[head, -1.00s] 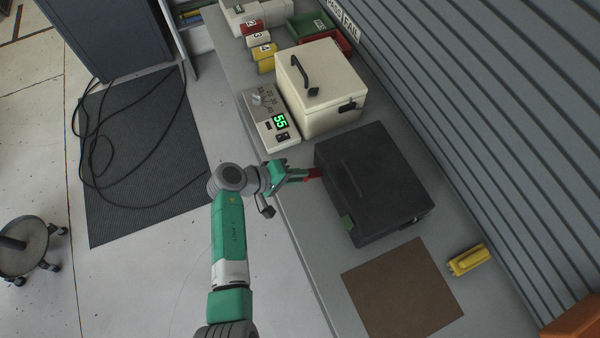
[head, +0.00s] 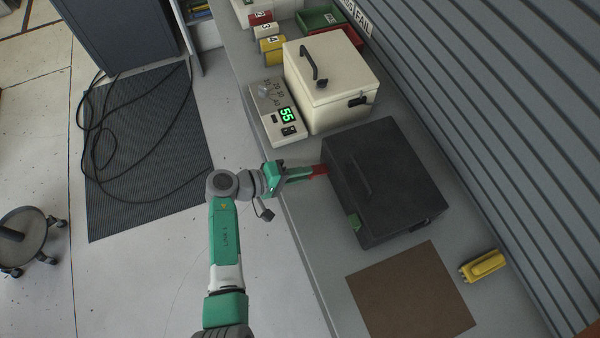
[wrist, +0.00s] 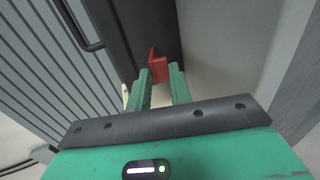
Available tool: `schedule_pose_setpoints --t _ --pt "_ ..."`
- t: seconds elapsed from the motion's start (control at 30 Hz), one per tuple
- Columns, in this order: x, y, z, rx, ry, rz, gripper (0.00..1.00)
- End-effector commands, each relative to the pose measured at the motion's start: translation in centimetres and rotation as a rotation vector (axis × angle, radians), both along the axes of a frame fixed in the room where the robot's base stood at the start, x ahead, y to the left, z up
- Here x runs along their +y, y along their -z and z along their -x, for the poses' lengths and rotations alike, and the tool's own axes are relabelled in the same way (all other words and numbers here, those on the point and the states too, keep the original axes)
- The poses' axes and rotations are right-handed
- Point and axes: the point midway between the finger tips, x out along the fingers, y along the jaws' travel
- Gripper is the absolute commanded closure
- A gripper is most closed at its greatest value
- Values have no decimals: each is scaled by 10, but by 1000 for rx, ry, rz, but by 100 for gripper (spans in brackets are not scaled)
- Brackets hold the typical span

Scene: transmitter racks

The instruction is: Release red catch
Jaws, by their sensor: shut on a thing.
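The red catch (wrist: 158,66) is on the near side of the dark grey case (head: 385,165), close to the case's left corner in the head view. My gripper (wrist: 159,78) is shut on the red catch, with a green finger on either side of it in the wrist view. In the head view my gripper (head: 311,173) reaches in from the left at the case's side, and the red part (head: 320,170) shows at its tips. A green catch (head: 353,222) sits at the other end of the same side. The case lid looks closed.
A brown mat (head: 412,295) and a yellow object (head: 482,266) lie on the grey bench nearer. The ribbed wall (head: 470,120) runs behind.

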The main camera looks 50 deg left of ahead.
Motion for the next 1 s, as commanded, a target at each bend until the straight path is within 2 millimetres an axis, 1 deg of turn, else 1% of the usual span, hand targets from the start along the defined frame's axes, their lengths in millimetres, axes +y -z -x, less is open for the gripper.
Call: schedule_pose_setpoints --t 0.03,0.07,0.1,0.13,0.37,0.43,0.53,0.7,0.8,0.9,1.0 --pt "-1 6 2 12 -2 1 100" --pt "-1 6 2 12 -2 1 73" --pt "-1 6 2 12 -2 1 66" --pt "-1 6 2 12 -2 1 62" --pt "0 4 1 8 -1 1 62" --pt "1 2 4 7 -2 -1 62" --pt "6 -3 19 7 -3 -1 62" --pt "15 -14 51 9 -4 -1 62" --pt "19 -18 64 9 -3 1 62" --pt "21 -21 70 8 -2 0 62" --pt "21 -22 72 8 -1 0 62"
